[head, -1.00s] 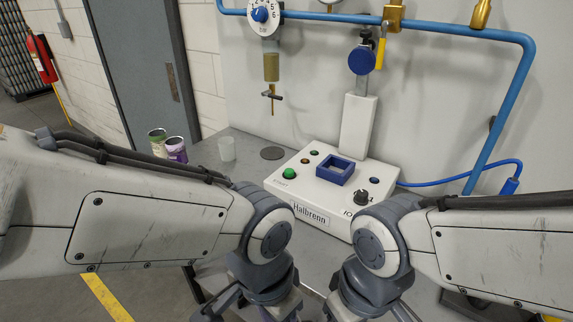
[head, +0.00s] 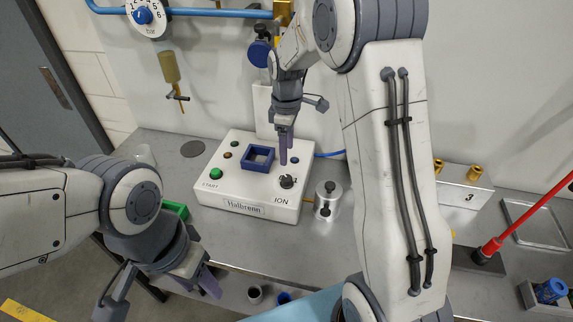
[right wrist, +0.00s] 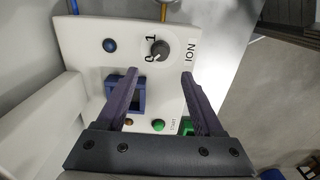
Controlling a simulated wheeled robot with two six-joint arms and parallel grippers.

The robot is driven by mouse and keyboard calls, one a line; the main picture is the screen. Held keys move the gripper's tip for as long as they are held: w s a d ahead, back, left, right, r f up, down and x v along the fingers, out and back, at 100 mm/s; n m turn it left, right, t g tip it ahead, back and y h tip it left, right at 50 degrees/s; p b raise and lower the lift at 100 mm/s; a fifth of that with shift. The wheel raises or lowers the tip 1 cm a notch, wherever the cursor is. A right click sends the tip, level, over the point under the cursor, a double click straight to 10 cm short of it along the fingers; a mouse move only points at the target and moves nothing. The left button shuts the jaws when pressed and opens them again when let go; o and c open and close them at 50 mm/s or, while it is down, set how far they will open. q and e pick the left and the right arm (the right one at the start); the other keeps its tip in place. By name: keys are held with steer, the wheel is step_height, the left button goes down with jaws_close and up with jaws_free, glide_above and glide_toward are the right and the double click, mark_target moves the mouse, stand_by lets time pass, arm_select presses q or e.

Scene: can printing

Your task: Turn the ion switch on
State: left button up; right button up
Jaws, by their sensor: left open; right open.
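The ION switch is a black round knob (head: 287,181) at the front right of the white Halbrenn box (head: 237,209), with 0 and 1 marks beside it. The right wrist view shows the knob (right wrist: 160,50) beyond the fingertips, roughly centred between them; I cannot tell surely which mark it points to. My right gripper (head: 287,158) points down over the box, just behind the knob, open and empty; its purple fingers (right wrist: 161,78) are spread apart in the wrist view. My left gripper (head: 204,284) is open and empty, low in front of the table edge.
The box also bears a blue square frame (head: 258,158), a green START button (head: 216,174) and small lamps. A metal cylinder (head: 327,200) stands close to the box's right side. A red-handled tool (head: 497,243) and a tray (head: 536,222) are further right.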

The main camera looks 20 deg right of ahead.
mark_target(287, 178)
step_height(287, 178, down, 10)
steer(key=shift+s+f+p, duration=0.1)
steer(key=shift+p, duration=1.1)
jaws_close()
